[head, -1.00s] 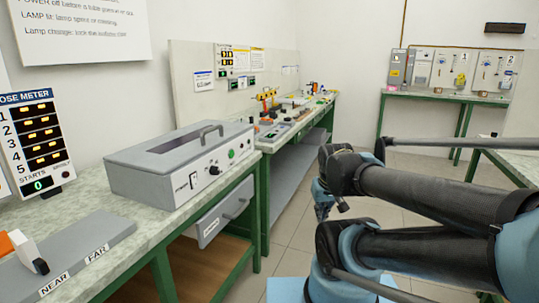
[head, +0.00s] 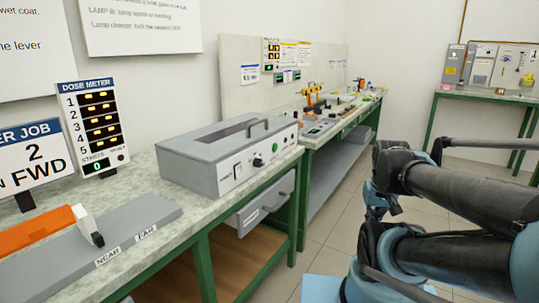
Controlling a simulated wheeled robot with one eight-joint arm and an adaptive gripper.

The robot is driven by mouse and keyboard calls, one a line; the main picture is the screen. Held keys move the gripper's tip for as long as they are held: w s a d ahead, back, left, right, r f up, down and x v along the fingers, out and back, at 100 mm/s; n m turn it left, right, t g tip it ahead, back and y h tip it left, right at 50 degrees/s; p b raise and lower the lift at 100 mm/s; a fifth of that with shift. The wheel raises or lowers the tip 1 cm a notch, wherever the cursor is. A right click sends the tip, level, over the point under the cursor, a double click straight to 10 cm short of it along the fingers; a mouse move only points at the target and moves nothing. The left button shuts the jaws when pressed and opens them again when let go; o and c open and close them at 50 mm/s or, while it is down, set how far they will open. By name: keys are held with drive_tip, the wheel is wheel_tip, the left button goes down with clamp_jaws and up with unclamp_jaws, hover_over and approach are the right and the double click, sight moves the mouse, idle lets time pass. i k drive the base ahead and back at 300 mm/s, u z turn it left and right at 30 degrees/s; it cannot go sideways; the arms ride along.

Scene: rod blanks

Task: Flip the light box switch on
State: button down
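The light box (head: 222,150) is a grey metal case with a handle on its lid, standing on the near bench. Its front panel carries a white switch (head: 238,171), a black knob (head: 258,162) and a green button or lamp (head: 275,147). I cannot tell the switch's position at this size. My arm (head: 460,195) fills the right side, over the floor and apart from the bench. What may be my gripper (head: 376,212) shows small and dark beside the arm; its fingers are not clear.
A dose meter (head: 95,125) and a sign reading "2 FWD" (head: 35,160) stand at the left. A grey plate (head: 150,212) marked NEAR and FAR lies in front, with an orange block (head: 35,232). A drawer (head: 265,205) juts out under the light box. Floor between bench and arm is clear.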

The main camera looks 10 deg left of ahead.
sight(238, 167)
drive_tip(key=u, duration=0.4)
drive_tip(key=k, duration=0.85)
drive_tip(key=u, duration=0.65)
